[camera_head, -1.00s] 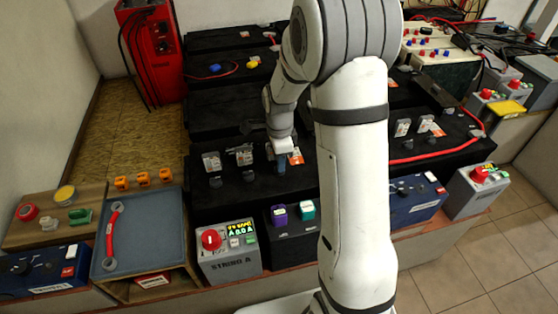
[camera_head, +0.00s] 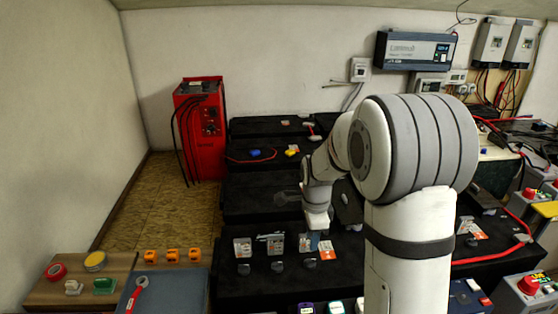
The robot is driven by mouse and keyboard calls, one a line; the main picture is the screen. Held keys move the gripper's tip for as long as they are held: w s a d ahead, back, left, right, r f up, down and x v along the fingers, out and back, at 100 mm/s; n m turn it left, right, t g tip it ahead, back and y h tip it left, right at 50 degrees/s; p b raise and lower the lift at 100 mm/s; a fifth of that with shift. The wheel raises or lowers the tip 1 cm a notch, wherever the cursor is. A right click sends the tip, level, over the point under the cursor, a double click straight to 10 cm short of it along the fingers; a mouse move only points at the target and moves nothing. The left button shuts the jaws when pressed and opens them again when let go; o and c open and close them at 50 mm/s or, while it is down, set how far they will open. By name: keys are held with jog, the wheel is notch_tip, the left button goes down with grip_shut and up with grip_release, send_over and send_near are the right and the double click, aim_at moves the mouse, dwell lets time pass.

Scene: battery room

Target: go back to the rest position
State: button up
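My arm (camera_head: 415,235) rises at the right of the middle in the head view, bent over at a large grey-and-white joint. Its wrist reaches left and down. My gripper (camera_head: 316,222) points down over the front row of black batteries, close to an orange-and-white label (camera_head: 327,250). The fingertips are small and dark against the black, so I cannot tell whether they are open or shut, or whether they touch anything.
Black batteries (camera_head: 262,200) stand in stepped rows around the gripper. A red cabinet (camera_head: 200,130) stands at the back left. A blue-grey tray (camera_head: 170,290) and a wooden board (camera_head: 60,292) are front left. An inverter (camera_head: 415,50) hangs on the back wall.

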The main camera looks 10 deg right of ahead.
jog(key=s+r+n+t+p, duration=0.2)
jog(key=s+r+n+p, duration=0.5)
jog(key=s+r+n, duration=1)
jog(key=s+n, duration=0.1)
jog(key=s, duration=0.4)
jog(key=shift+r+t+p, duration=0.3)
jog(key=shift+r, duration=0.1)
jog(key=shift+a, duration=0.1)
